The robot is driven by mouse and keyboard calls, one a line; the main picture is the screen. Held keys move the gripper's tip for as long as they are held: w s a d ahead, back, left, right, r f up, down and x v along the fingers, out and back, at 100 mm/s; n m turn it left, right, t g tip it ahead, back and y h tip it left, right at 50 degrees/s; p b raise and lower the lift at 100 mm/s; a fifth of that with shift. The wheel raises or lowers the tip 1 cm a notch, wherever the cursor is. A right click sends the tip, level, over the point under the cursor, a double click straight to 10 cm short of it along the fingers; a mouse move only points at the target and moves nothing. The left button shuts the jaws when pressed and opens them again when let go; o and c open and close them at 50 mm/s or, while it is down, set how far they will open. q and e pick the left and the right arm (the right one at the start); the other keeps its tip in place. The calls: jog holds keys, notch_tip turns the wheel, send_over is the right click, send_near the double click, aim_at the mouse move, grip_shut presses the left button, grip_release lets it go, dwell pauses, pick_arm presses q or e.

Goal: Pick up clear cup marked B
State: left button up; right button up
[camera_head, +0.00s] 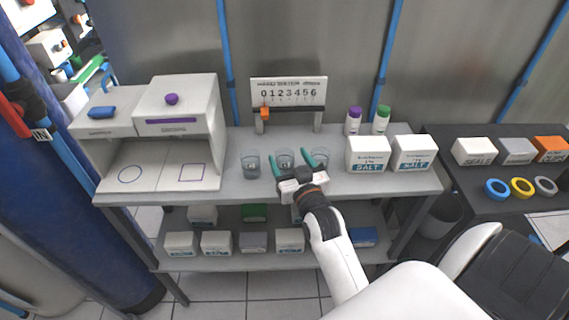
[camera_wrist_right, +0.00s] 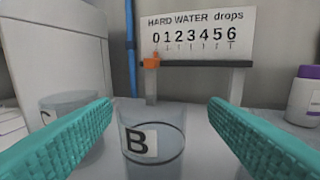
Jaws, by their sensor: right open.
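The clear cup marked B (camera_wrist_right: 152,150) stands upright between the two teal fingers of my right gripper (camera_wrist_right: 160,115) in the wrist view, its label facing me. In the head view the cup (camera_head: 285,158) is the middle one of three clear cups on the shelf top. My right gripper (camera_head: 292,160) is open, with its fingers pointing toward the back on either side of the cup. I see no contact with the cup. A cup marked C (camera_wrist_right: 75,105) is behind the left finger, partly hidden. My left gripper is not in view.
The left cup (camera_head: 250,163) and right cup (camera_head: 320,157) stand close beside the middle one. The hard water drops board (camera_head: 289,92) stands behind. Two salt boxes (camera_head: 367,155) are to the right, and a white cabinet (camera_head: 180,120) is to the left.

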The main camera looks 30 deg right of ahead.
aim_at(282, 151)
jog(key=x, duration=0.4)
jog(key=shift+w+a+f, duration=0.2)
jog(key=shift+w+f, duration=0.15)
jog(key=shift+s, duration=0.1)
jog(key=shift+c, duration=0.4)
jog(key=c, duration=1)
jog(key=shift+r, duration=0.1)
